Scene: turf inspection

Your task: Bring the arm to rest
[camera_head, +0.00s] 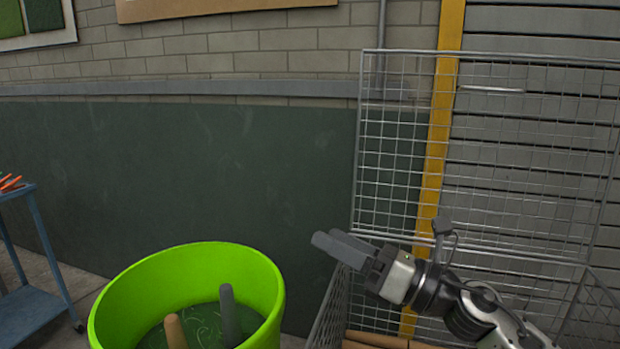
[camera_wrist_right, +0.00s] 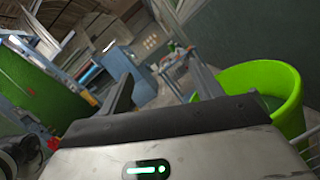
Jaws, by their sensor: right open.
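My right arm (camera_head: 465,312) comes in from the lower right of the head view. My right gripper (camera_head: 332,244) is raised in front of the wire cage, pointing left, above and to the right of the green bin. In the right wrist view my right gripper (camera_wrist_right: 162,88) shows its two dark fingers spread apart, with nothing between them. My left gripper is not in either view.
A lime green bin (camera_head: 107,312) holds a brown rod (camera_head: 176,331) and a grey rod (camera_head: 229,316); the bin also shows in the right wrist view (camera_wrist_right: 292,85). A wire cage (camera_head: 400,52) stands at right, with brown pieces inside. A blue cart (camera_head: 30,305) stands at left.

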